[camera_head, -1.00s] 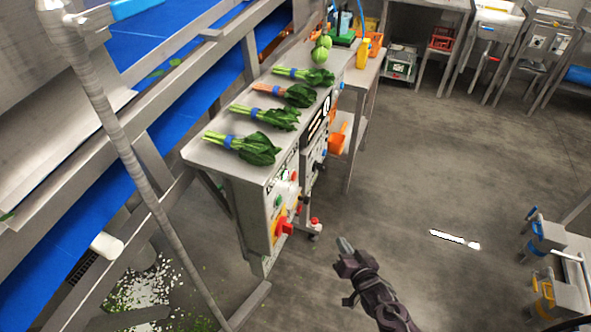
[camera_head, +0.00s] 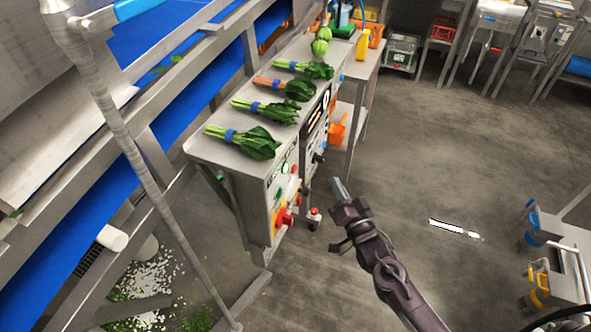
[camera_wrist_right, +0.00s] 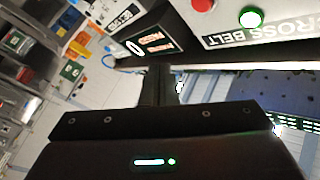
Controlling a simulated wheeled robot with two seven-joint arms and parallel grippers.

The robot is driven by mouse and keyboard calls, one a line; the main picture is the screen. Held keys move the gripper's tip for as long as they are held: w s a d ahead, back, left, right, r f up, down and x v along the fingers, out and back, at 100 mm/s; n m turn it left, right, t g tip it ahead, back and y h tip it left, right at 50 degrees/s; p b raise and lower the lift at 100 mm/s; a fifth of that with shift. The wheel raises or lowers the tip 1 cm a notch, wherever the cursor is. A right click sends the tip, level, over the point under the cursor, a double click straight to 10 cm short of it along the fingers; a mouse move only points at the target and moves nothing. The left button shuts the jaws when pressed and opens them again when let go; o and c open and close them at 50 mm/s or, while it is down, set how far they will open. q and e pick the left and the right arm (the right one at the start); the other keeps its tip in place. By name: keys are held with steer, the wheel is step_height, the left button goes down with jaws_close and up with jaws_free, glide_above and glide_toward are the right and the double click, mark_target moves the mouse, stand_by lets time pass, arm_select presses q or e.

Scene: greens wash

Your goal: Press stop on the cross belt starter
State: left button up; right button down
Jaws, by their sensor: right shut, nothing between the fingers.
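In the right wrist view, a light grey panel marked CROSS BELT (camera_wrist_right: 265,35) lies at the upper right. It carries a red round button (camera_wrist_right: 203,4), cut by the top edge, and a lit green button (camera_wrist_right: 251,18). My right gripper (camera_wrist_right: 160,80) is shut and empty, below and left of these buttons in that view. In the head view my right gripper (camera_head: 337,185) is in the air to the right of the control cabinet (camera_head: 257,205), apart from it. The small labels on the cabinet cannot be read there. My left gripper is not in view.
A red and yellow switch (camera_head: 284,217) juts from the cabinet's front. Bunches of greens (camera_head: 250,141) lie on the steel bench top above. A blue belt (camera_head: 100,210) runs along the left. A dark box (camera_wrist_right: 150,35) is beside the panel. Open floor (camera_head: 420,170) spreads to the right.

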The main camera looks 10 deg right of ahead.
mark_target(293, 169)
steer(key=w+a+b, duration=0.2)
steer(key=w+a, duration=0.2)
steer(key=a, duration=0.2)
steer(key=shift+w+a, duration=0.25)
steer(key=shift+a, duration=0.05)
steer(key=shift+a+b, duration=0.15)
steer(key=shift+b, duration=0.2)
stand_by(1.6)
steer(key=shift+w+a, duration=0.2)
steer(key=shift+w+a, duration=0.25)
steer(key=shift+a, duration=0.15)
stand_by(0.8)
stand_by(0.3)
steer(key=shift+s+d, duration=0.5)
steer(key=shift+d, duration=0.2)
